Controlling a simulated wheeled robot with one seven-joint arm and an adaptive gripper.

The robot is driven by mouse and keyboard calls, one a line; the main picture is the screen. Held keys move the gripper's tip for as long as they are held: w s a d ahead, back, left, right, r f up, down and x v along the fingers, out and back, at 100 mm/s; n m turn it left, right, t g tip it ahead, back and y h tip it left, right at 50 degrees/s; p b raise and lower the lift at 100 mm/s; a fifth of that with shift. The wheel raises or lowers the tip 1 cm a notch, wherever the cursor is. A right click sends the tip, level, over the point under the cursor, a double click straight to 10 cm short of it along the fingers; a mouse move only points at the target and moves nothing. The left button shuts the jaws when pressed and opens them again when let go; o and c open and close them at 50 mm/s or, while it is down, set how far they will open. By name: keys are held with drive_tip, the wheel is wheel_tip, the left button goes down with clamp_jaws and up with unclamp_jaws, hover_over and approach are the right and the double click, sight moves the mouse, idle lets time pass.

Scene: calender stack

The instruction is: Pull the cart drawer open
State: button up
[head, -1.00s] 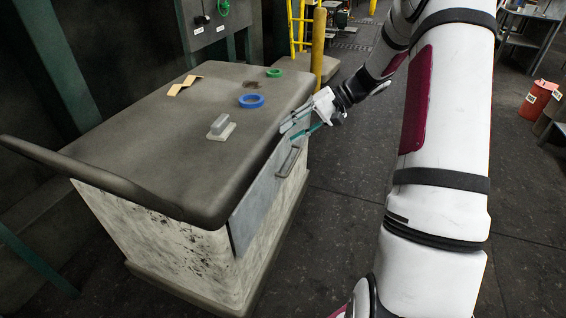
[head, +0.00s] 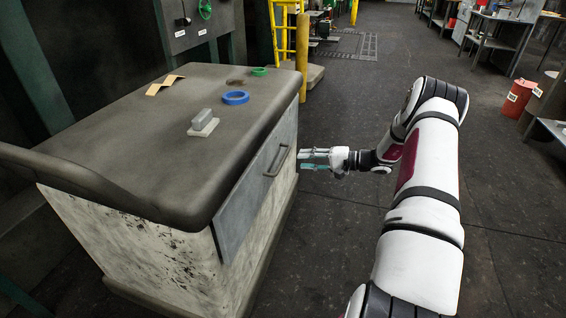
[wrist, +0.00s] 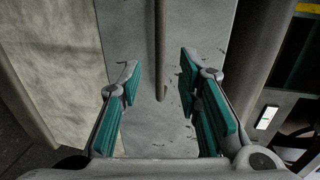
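The cart (head: 110,222) has a dark top and scuffed pale sides. Its grey drawer front (head: 243,205) is on the right side, and the drawer looks shut. A bar handle (head: 277,160) is fixed on the drawer front; it also shows in the wrist view (wrist: 161,50). My gripper (head: 306,158) is just right of the handle, pointing at it. In the wrist view my gripper (wrist: 160,85) is open, with its teal pads apart and the handle bar between them in line. I cannot tell whether the fingertips reach past the bar; no pad touches it.
On the cart top are a blue ring (head: 235,98), a green ring (head: 258,72), a grey block on a pale base (head: 203,123) and a folded tan piece (head: 165,85). A yellow post (head: 302,65) stands behind the cart.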

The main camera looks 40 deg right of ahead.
sight(283, 158)
drive_tip(key=b+x, duration=0.1)
drive_tip(key=x, duration=0.8)
drive_tip(key=shift+c, duration=0.2)
clamp_jaws()
